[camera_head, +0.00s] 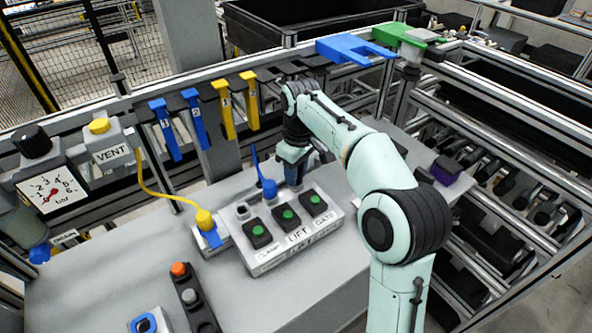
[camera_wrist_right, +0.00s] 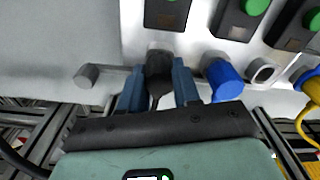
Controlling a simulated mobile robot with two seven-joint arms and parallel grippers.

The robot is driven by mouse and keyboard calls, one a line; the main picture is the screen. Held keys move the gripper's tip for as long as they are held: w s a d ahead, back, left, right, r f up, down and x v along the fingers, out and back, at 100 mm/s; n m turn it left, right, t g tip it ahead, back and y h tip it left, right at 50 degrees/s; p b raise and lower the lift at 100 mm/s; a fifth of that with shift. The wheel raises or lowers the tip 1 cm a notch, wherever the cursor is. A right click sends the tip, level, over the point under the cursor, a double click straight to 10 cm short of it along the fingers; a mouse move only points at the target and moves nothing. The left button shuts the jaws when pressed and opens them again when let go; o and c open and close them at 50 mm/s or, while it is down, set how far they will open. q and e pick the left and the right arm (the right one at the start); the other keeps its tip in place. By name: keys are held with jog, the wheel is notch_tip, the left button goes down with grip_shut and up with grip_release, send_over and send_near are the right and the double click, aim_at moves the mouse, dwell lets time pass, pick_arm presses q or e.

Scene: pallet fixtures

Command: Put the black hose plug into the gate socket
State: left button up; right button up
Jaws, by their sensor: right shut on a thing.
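My right gripper (camera_head: 293,172) is at the back edge of the grey control box (camera_head: 245,258), on the GATE side. In the right wrist view, my right gripper (camera_wrist_right: 158,90) is shut on the black hose plug (camera_wrist_right: 158,68), with a blue finger on each side. The plug lies in line with the leftmost green-button switch there, against the box's socket side. The gate socket itself is hidden behind the plug, and I cannot tell how deep the plug sits. In the head view the arm and gripper hide the plug. My left gripper is not in view.
A blue plug (camera_wrist_right: 222,82) stands close beside my gripper, then an open round socket (camera_wrist_right: 262,71) and a yellow plug (camera_head: 204,218) with its hose. A grey stub (camera_wrist_right: 87,76) is on the other side. Blue and yellow hooks (camera_head: 221,108) hang behind.

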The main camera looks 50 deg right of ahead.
jog(key=o, duration=1.1)
notch_tip(320, 180, up, 13)
jog(key=p, duration=0.4)
jog(key=shift+s+r+p, duration=0.2)
jog(key=shift+s+p, duration=0.15)
jog(key=shift+p, duration=0.05)
